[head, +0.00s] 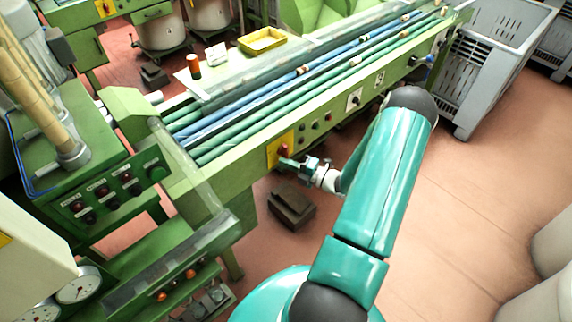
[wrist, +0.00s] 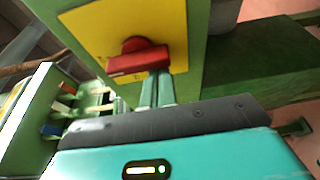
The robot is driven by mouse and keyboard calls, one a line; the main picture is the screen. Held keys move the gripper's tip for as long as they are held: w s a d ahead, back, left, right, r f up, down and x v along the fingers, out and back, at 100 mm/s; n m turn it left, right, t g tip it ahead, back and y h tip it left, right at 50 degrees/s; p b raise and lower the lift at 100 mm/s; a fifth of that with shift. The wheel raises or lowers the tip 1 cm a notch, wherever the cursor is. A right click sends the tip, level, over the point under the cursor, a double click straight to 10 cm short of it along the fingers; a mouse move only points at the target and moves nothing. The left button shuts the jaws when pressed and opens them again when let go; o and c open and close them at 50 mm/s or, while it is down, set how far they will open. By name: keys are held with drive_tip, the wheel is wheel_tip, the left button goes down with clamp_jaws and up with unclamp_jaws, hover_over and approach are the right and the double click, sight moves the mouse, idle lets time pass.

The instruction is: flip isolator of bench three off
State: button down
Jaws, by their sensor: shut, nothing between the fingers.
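The isolator is a red rotary handle (wrist: 138,60) on a yellow plate (wrist: 95,35), fixed to the green side of the bench. In the wrist view the handle's bar lies nearly crosswise, tilted slightly. In the head view the red handle (head: 284,149) and yellow plate (head: 273,155) sit on the bench's near side, left of a row of small buttons. My gripper (wrist: 155,88) is shut and empty, its two fingers side by side with the tips at the handle's lower edge. I cannot tell whether they touch it. In the head view my gripper (head: 286,162) is just below the handle.
The green bench (head: 235,180) carries long green and blue rods. A control box (head: 115,195) with buttons and lamps stands at left. A dark block (head: 291,205) lies on the floor below my gripper.

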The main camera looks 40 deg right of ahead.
drive_tip(key=shift+d+f+n+g, duration=0.1)
drive_tip(key=shift+d+n+g, duration=0.15)
drive_tip(key=shift+n, duration=0.65)
drive_tip(key=n+h, duration=0.1)
drive_tip(key=n, duration=0.2)
drive_tip(key=d+n+g+h, duration=0.1)
drive_tip(key=n, duration=0.2)
drive_tip(key=d+n+g+h, duration=0.1)
drive_tip(key=n+h, duration=0.1)
drive_tip(key=n, duration=0.1)
drive_tip(key=shift+d, duration=0.15)
idle(0.5)
drive_tip(key=shift+r, duration=0.25)
